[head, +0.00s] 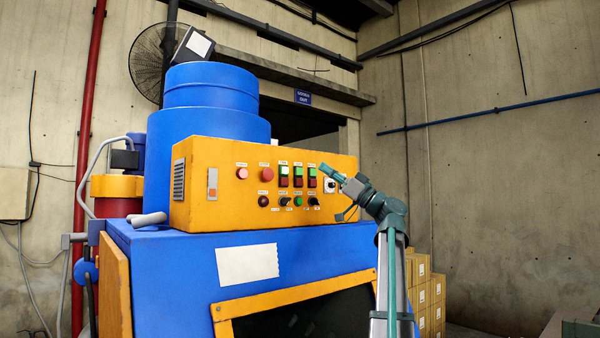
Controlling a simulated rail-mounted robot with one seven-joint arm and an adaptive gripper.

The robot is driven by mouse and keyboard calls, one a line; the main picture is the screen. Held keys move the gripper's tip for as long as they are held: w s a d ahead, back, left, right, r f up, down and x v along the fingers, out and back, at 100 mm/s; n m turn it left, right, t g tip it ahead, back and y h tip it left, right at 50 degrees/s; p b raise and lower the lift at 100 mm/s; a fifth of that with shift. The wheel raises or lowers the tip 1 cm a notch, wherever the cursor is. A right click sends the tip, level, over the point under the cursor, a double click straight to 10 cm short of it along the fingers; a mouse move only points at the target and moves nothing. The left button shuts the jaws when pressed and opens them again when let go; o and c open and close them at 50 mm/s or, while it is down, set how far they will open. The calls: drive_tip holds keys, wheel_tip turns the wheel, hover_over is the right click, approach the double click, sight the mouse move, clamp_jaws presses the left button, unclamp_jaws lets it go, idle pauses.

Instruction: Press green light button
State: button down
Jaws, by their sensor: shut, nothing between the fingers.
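The yellow control panel (215,205) sits on top of the blue machine. It carries several green-over-red rectangular switches; green parts show at the left (284,170), middle (298,170) and right (312,171). Which of these is the green light button I cannot tell from the labels, which are too small to read. My gripper (324,169) is shut and empty, its teal tip just right of the right-hand switch in the picture. Whether it touches the panel I cannot tell.
The blue machine body (170,265) stands below, a blue drum (210,105) behind. Cardboard boxes (437,290) stand at the right. Open space lies right of my arm.

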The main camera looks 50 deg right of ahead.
sight(299, 171)
drive_tip(key=w+d, duration=0.1)
drive_tip(key=w, duration=0.7)
drive_tip(key=shift+d, duration=0.35)
drive_tip(key=shift+w+d+f+b, duration=0.1)
drive_tip(key=shift+w+b, duration=0.15)
drive_tip(key=shift+b, duration=0.3)
idle(0.8)
drive_tip(key=shift+w+d+b, duration=0.1)
drive_tip(key=shift+w+b, duration=0.5)
drive_tip(key=shift+b, duration=0.15)
idle(1.2)
drive_tip(key=shift+s, duration=0.1)
drive_tip(key=shift+s+a+b, duration=0.2)
drive_tip(key=shift+s+b, duration=0.4)
drive_tip(key=shift+s, duration=0.15)
